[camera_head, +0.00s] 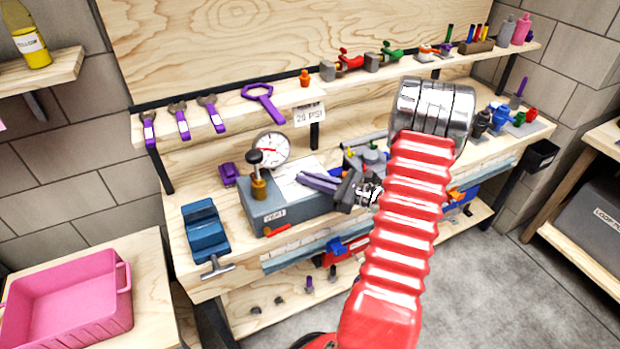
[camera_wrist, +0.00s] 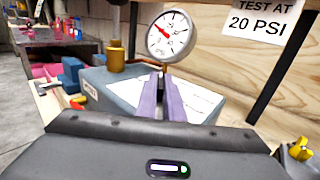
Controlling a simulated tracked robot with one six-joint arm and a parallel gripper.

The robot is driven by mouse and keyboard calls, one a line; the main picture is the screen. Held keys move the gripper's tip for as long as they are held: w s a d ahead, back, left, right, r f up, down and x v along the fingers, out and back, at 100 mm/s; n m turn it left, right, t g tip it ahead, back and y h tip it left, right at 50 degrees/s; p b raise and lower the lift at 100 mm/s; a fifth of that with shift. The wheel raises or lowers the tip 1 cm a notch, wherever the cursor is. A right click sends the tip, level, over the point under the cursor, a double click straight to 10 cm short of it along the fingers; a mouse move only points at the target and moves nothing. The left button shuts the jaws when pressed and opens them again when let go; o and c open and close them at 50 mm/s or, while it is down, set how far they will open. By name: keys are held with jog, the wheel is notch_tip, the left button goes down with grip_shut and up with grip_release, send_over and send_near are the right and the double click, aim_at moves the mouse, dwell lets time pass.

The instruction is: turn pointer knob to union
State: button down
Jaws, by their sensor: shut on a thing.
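The grey test box (camera_head: 262,214) stands on the bench with a "VENT" label on its front and a white sheet (camera_head: 292,184) on top. It also shows in the wrist view (camera_wrist: 115,85). My gripper (camera_head: 303,177) reaches over the sheet from the right. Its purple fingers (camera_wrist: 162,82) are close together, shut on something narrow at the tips. That is seemingly the pointer knob, but the fingers hide it, so I cannot read where it points. A round gauge (camera_wrist: 170,37) with a red needle stands behind the fingertips. A brass fitting (camera_head: 259,186) stands on the box's left end.
A blue vise-like block (camera_head: 205,232) stands left of the box, and an orange-handled tool (camera_head: 283,230) lies in front. Purple wrenches (camera_head: 213,115) hang from the shelf above. A "20 PSI" sign (camera_head: 309,115) is behind. A pink tray (camera_head: 65,310) is at far left.

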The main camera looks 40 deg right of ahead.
jog(key=shift+m+t+h, duration=0.3)
jog(key=shift+m+h, duration=0.2)
jog(key=shift+h, duration=0.3)
jog(key=shift+a+m+t+h, duration=0.2)
jog(key=shift+m+t+h, duration=0.2)
jog(key=shift+m+h, duration=0.95)
jog(key=shift+a+m+h, duration=0.1)
jog(key=shift+m+h, duration=1.05)
jog(key=shift+h, duration=1.3)
jog(key=shift+m+h, duration=0.8)
jog(key=shift+h, duration=0.8)
jog(key=c, duration=1.9)
grip_release()
jog(key=shift+o, duration=0.2)
jog(key=shift+r, duration=4.95)
